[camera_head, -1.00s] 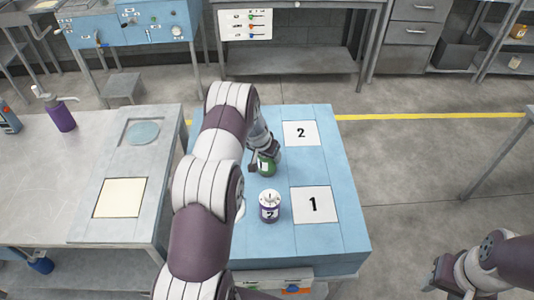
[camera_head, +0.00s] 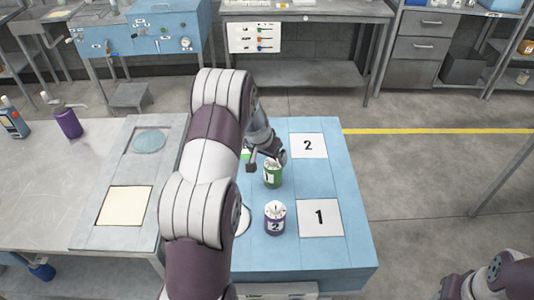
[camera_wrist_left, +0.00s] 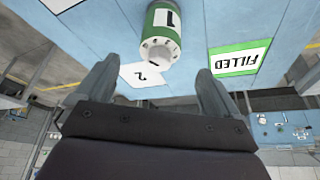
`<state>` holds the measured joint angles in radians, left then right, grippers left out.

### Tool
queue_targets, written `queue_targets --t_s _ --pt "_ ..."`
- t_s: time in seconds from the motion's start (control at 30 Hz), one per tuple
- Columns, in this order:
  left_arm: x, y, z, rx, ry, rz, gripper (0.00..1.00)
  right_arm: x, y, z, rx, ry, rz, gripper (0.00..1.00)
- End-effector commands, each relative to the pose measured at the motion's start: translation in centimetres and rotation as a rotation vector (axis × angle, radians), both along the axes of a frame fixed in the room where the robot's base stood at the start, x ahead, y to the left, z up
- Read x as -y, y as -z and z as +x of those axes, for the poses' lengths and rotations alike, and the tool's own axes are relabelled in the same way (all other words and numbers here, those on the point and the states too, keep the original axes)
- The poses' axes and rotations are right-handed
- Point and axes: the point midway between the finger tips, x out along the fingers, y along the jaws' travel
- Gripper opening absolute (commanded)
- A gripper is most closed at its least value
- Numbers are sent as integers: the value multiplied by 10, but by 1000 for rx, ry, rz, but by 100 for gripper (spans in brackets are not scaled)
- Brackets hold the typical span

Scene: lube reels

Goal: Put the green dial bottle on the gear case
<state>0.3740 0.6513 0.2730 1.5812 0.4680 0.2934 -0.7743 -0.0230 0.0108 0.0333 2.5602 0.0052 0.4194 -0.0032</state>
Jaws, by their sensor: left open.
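The green bottle (camera_head: 272,178), with a white label reading 1 and a white top, stands on the blue table (camera_head: 345,215). In the left wrist view the green bottle (camera_wrist_left: 165,22) lies just beyond the fingertips. My left gripper (camera_head: 266,157) is open and empty, close behind and above the bottle in the head view; its fingers (camera_wrist_left: 157,72) are spread wide in the left wrist view. My right gripper (camera_head: 448,288) is at the bottom right, partly cut off; its jaws are unclear. I cannot tell which thing is the gear case.
A purple bottle (camera_head: 275,218) labelled 2 stands in front of the green one. White cards marked 1 (camera_head: 320,218) and 2 (camera_head: 308,146) lie to the right. A green-bordered FILLED card (camera_wrist_left: 240,58) lies beside the green bottle. A grey bench (camera_head: 60,175) stands left.

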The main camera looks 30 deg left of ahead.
Motion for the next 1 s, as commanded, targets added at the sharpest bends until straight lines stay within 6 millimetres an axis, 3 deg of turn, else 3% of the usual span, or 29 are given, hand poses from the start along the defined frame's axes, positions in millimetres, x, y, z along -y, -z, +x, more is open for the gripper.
queue_targets --t_s 0.17,0.27,0.37,0.43,0.5,0.6,0.7,1.0 --pt "1 -23 -10 -1 -1 -1 96 0 4 0 0 0 0 47" --pt "32 -42 -31 -33 17 -13 96 0 3 0 0 0 0 47" --pt "96 -68 -89 -112 40 -33 96 0 3 0 0 0 0 47" --pt "131 -79 -141 -172 52 -31 96 0 3 0 0 0 0 47" --pt "152 -85 -188 -219 56 -21 96 0 4 0 0 0 0 47" --pt "164 -87 -233 -260 55 -6 96 0 4 0 0 0 0 47" --pt "166 -86 -247 -275 51 -1 96 0 4 0 0 0 0 47" --pt "166 -86 -246 -276 48 -2 96 0 3 0 0 0 0 47"
